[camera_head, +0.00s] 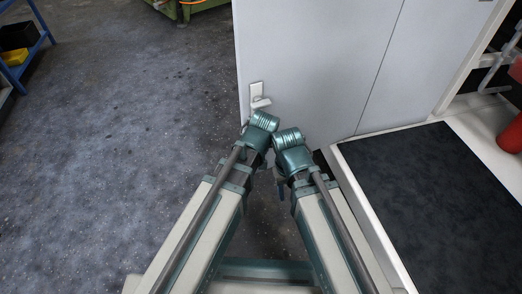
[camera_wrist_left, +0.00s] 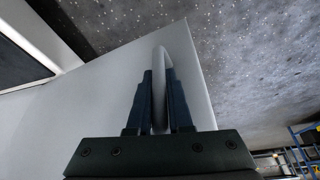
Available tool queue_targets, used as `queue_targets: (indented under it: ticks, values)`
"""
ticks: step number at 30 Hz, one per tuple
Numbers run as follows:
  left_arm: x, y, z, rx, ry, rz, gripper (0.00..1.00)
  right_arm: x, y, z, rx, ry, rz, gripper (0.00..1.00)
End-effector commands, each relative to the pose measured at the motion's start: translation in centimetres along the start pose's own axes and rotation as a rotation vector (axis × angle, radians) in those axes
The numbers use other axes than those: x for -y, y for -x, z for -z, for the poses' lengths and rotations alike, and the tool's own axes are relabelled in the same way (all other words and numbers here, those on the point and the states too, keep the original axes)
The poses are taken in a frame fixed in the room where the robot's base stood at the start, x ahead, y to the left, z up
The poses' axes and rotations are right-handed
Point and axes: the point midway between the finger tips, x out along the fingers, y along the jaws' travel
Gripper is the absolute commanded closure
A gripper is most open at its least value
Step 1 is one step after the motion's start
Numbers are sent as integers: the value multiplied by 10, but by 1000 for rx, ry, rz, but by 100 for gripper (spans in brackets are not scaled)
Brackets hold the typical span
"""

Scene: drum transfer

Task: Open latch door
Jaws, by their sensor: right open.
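The pale grey latch door (camera_head: 310,60) stands in front of me in the head view, with a light lever handle (camera_head: 260,102) near its left edge. In the left wrist view the handle (camera_wrist_left: 160,85) runs as a rounded bar between the two dark fingers of my left gripper (camera_wrist_left: 160,95). The fingers close in on both sides of the bar with no clear gap. In the head view my left wrist hides most of that gripper. My right gripper (camera_head: 280,178) is open below its wrist, small and partly hidden, apart from the handle.
A dark mat area with a pale rim (camera_head: 375,215) lies at the right. A red object (camera_head: 512,135) stands at the right edge. A blue shelf (camera_head: 35,45) is at the far left. The grey floor (camera_head: 120,130) left of the door is clear.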

Motion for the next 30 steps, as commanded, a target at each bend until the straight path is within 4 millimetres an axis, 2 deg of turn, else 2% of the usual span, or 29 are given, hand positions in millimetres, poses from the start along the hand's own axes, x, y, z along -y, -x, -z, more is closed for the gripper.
queue_targets:
  ticks: [1,13,14,18,30]
  values:
    - [11,2,-6,9,4,22,100,0,0,0,0,0,0,50]
    - [12,2,-7,9,4,22,100,0,0,0,0,0,0,50]
    - [12,2,-7,9,4,22,78,0,0,0,0,0,0,50]
    - [10,2,-6,10,3,21,53,0,0,0,0,0,0,50]
    - [6,1,-3,8,0,14,53,0,0,0,0,0,0,50]
